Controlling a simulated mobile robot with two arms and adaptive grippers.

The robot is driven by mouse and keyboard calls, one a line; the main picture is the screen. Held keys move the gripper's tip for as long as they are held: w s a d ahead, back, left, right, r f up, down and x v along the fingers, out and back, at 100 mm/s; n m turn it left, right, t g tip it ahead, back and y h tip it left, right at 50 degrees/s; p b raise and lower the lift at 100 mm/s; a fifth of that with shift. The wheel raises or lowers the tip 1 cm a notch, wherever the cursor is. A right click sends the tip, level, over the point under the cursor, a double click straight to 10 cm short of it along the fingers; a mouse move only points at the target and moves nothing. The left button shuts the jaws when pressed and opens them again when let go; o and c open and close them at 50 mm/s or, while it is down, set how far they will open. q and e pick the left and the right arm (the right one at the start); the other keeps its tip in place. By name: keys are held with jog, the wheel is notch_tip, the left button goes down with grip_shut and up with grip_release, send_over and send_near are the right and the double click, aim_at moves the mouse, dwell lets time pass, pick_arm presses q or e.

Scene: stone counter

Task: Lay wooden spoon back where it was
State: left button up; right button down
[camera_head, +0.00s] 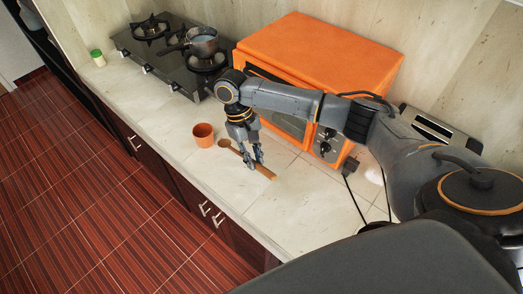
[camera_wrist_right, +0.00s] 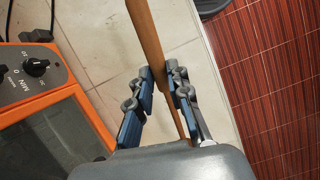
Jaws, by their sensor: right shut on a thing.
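The wooden spoon (camera_head: 267,172) shows in the head view at the counter's middle, slanting from the orange cup down to the right. My right gripper (camera_head: 257,164) reaches down over it and is shut on its handle. In the right wrist view, the spoon's brown handle (camera_wrist_right: 147,32) runs between the fingers of the right gripper (camera_wrist_right: 161,88); its lower part is partly hidden by the gripper. I cannot tell whether the spoon touches the counter. My left gripper is not in view.
An orange cup (camera_head: 204,135) stands just left of the spoon. The orange oven (camera_head: 320,45) stands behind my right arm, with a toaster (camera_head: 437,127) to its right. A stove (camera_head: 165,60) with a pot (camera_head: 202,42) is at back left. Counter (camera_head: 295,215) in front is clear.

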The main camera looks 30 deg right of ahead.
jog(key=shift+a+f, duration=0.1)
jog(key=shift+f, duration=0.3)
jog(key=f, duration=0.1)
jog(key=f+b, duration=0.1)
jog(key=f, duration=0.1)
jog(key=shift+s+d+f+t, duration=0.25)
jog(key=shift+s+f+t, duration=0.05)
jog(key=shift+s+t, duration=0.1)
jog(key=shift+t, duration=0.4)
jog(key=b+x, duration=0.3)
jog(key=b, duration=0.1)
jog(key=b+x, duration=0.2)
jog(key=shift+w+a+f, duration=0.1)
jog(key=shift+w+f, duration=0.1)
jog(key=shift+f, duration=0.4)
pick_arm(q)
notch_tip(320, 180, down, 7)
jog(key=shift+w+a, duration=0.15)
pick_arm(e)
jog(key=shift+s+f+t, duration=0.1)
jog(key=shift+f+t, duration=0.2)
jog(key=shift+f, duration=0.55)
jog(key=shift+s+f+t, duration=0.15)
jog(key=shift+f+t, duration=0.15)
jog(key=shift+f, duration=0.5)
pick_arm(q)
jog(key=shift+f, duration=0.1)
